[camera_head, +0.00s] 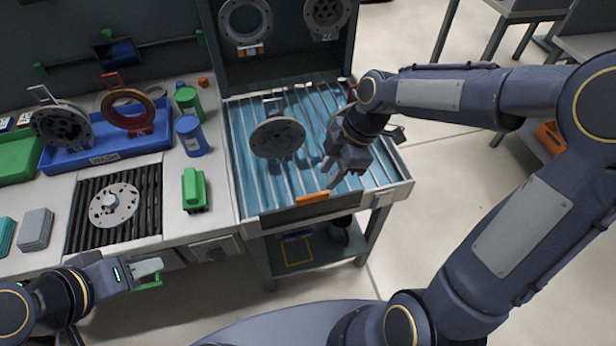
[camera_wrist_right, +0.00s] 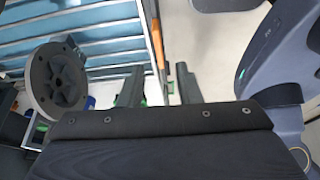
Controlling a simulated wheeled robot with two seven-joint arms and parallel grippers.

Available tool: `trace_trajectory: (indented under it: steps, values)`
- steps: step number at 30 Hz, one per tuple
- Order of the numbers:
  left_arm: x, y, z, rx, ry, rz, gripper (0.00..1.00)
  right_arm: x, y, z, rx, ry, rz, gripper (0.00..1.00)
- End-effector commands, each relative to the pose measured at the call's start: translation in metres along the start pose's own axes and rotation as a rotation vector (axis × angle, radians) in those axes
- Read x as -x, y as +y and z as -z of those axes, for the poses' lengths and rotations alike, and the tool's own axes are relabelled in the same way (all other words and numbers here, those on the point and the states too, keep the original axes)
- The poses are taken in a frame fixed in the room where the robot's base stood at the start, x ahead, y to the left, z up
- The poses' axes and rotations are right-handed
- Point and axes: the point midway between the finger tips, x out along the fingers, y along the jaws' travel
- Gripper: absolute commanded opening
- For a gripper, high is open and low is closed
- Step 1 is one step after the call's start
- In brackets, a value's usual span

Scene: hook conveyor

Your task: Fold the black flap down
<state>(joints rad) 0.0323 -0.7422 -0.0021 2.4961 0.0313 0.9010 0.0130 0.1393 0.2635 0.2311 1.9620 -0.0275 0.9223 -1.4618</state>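A dark panel (camera_head: 308,212), which looks like the black flap, is at the front edge of the blue slatted bay, with an orange strip (camera_head: 312,197) along its top. I cannot tell its exact tilt. The orange strip also shows edge-on in the right wrist view (camera_wrist_right: 157,42). My right gripper (camera_head: 343,172) is above the bay's right side, behind and right of the orange strip. Its two fingers stand apart and empty in the right wrist view (camera_wrist_right: 159,90). My left gripper (camera_head: 148,274) is low in front of the left bench, far from the panel; its fingers are unclear.
A grey disc (camera_head: 277,138) is over the bay, left of my right gripper. The left bench holds a blue tray (camera_head: 108,150), a green block (camera_head: 194,190), a blue canister (camera_head: 191,136) and a disc on a dark grate (camera_head: 85,232).

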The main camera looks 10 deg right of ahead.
Motion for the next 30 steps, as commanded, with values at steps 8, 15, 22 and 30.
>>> trace_trajectory:
  steps: [8, 15, 22, 30]
  values:
    - [0.001, 0.001, 0.001, 0.0, 0.0, 0.0, 0.36, -0.029, 0.002, 0.002, 0.043, 0.006, 0.016, 0.31]
    - [0.003, 0.001, 0.001, 0.0, 0.0, 0.0, 0.36, -0.067, 0.002, 0.002, 0.042, 0.005, 0.014, 0.31]
    - [0.003, 0.001, 0.001, 0.0, 0.0, 0.0, 0.36, -0.082, 0.002, 0.002, 0.041, 0.005, 0.012, 0.31]
    - [0.003, 0.001, 0.001, 0.0, 0.0, 0.0, 0.36, -0.082, 0.002, 0.002, 0.04, 0.005, 0.01, 0.26]
